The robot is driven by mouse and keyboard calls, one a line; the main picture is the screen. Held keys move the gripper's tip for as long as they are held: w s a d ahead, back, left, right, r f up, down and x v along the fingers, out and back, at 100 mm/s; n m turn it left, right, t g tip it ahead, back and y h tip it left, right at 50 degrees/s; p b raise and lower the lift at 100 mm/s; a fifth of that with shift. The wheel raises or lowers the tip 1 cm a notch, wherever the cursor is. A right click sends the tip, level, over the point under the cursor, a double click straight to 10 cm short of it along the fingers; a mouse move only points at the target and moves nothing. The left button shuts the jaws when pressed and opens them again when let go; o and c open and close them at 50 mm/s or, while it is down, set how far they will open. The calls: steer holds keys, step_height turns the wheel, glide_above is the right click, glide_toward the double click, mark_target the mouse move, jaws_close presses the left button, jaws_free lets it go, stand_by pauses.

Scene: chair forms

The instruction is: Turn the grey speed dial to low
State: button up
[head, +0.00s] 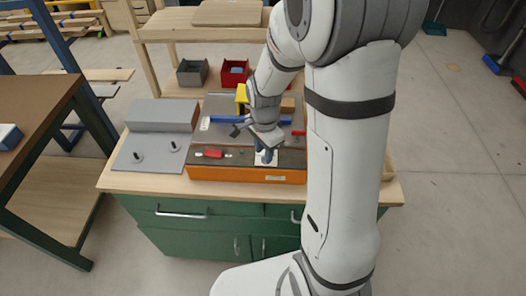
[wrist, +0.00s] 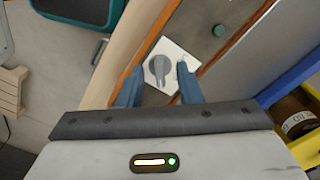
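The grey speed dial (wrist: 157,66) sits on a white square plate (wrist: 178,51) in the wrist view. It has a round body and a bar pointing towards the bottom of that picture; no markings are readable. My gripper (wrist: 159,74) is open, with one blue finger on each side of the dial; I cannot tell whether either touches it. In the head view my gripper (head: 265,157) points down at the front panel of the orange machine (head: 245,175). The white plate shows partly there, and the dial is hidden behind the fingers.
A dark round knob (wrist: 220,30) is near the plate. A red handle (head: 210,154) lies left on the panel, with a blue bar (head: 228,120) behind. A grey box (head: 163,115) stands left on the wooden bench. Red (head: 234,73) and grey (head: 192,73) bins stand further back.

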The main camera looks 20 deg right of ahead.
steer(key=shift+f, duration=0.7)
jaws_close()
